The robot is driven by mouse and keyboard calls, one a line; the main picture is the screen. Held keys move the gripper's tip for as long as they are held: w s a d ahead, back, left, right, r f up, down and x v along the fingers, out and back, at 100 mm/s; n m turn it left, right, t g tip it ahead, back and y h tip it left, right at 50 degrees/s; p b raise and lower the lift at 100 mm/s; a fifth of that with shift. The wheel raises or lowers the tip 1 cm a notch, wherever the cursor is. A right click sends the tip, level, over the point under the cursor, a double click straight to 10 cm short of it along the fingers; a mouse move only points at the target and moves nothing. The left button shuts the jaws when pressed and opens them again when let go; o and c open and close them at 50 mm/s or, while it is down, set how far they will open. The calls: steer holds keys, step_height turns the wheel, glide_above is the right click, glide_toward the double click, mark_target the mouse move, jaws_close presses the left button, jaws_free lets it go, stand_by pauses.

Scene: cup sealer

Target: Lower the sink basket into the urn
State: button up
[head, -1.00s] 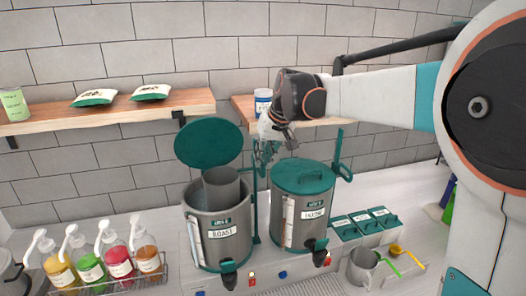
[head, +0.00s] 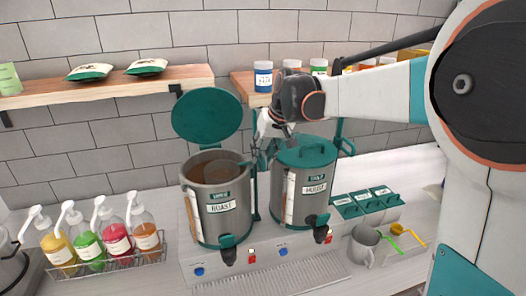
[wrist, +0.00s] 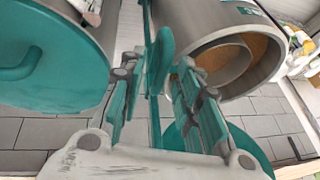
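The grey cylindrical sink basket (head: 214,172) sits down inside the open left urn (head: 222,215), labelled ROAST, with its upper part near the urn's rim. Brown shows inside the urn. In the wrist view the basket (wrist: 222,62) shows as a ring inside the urn's wall (wrist: 195,25). The urn's teal lid (head: 207,115) stands raised behind it. My gripper (head: 268,150) is right of the basket, between the two urns. In the wrist view its teal-padded fingers (wrist: 160,95) are spread apart with no basket between them.
A second urn (head: 300,190) with its teal lid shut stands close on the right. Teal upright handles (wrist: 157,55) rise near my fingers. Syrup bottles (head: 88,240) stand at the left. A grey pitcher (head: 363,245) stands at the right. Shelves (head: 150,87) run along the wall.

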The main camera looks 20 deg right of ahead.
steer(key=shift+r, duration=0.1)
steer(key=v, duration=1.2)
steer(key=s+a+f+t+b, duration=0.1)
steer(key=s+f+b, duration=0.8)
steer(key=f, duration=0.5)
steer(key=s+f+h+b, duration=0.1)
steer(key=s+f+b, duration=0.8)
steer(key=f, duration=0.6)
steer(key=s+a+f+t+h+b, duration=0.1)
steer(key=s+f+b, duration=0.8)
steer(key=f, duration=0.5)
steer(key=shift+s+a+f+t+b, duration=0.2)
steer(key=shift+a+f+t+b, duration=0.15)
steer(key=shift+b, duration=0.3)
